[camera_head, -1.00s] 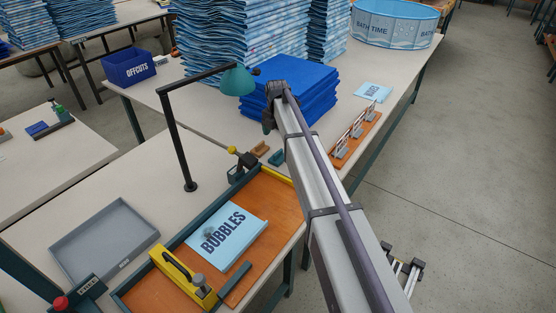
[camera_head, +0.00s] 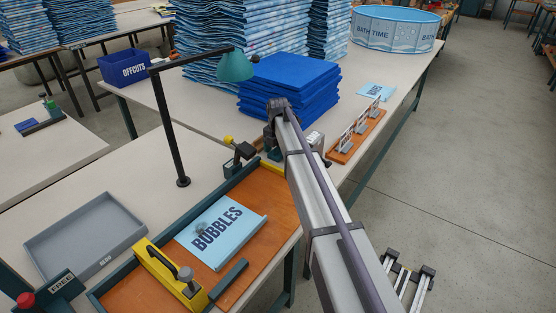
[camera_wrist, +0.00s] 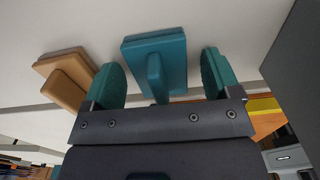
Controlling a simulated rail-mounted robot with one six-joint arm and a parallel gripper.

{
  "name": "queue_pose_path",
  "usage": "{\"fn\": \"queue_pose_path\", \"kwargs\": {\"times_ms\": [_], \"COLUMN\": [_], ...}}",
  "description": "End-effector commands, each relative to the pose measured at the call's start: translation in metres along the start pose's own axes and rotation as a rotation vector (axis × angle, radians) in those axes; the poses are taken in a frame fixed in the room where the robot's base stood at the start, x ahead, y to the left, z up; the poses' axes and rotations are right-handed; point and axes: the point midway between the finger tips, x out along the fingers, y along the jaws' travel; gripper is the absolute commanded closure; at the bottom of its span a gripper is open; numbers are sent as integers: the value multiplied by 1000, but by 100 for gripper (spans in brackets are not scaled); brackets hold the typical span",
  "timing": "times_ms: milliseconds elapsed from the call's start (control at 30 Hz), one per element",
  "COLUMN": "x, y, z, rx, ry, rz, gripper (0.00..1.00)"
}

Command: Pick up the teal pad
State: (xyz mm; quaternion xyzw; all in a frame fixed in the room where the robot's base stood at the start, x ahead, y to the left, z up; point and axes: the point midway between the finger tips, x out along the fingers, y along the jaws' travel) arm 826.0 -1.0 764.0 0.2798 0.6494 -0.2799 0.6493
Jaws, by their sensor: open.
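The teal pad (camera_wrist: 174,52), a flat block with an upright grip, lies on the pale table in the wrist view. A tan pad (camera_wrist: 66,82) of similar shape lies to its left. My gripper (camera_wrist: 160,66) is open, with one green finger on each side of the teal pad's grip. Gaps show between the fingers and the grip, and the jaws hold nothing. In the head view my gripper (camera_head: 272,138) is low over the table beside the blue stack, and my arm hides most of the pads.
A blue sheet stack (camera_head: 290,85) stands just behind my gripper. A black lamp with a green shade (camera_head: 236,66) rises to the left. An orange rack (camera_head: 356,138) stands right of my arm. The welding board (camera_head: 262,196) with a BUBBLES sheet (camera_head: 222,230) lies in front.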

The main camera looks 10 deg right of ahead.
Motion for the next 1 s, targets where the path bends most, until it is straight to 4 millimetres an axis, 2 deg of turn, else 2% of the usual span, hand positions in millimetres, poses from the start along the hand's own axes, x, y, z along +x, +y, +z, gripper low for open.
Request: {"fn": "queue_pose_path", "kwargs": {"times_ms": [67,600,867,1000], "x": [-2,-2,-4,-24], "y": [0,0,0,0], "z": [0,0,0,0], "rx": [0,0,0,0], "ry": [0,0,0,0], "rz": [0,0,0,0], "gripper": [17,69,70,70]}}
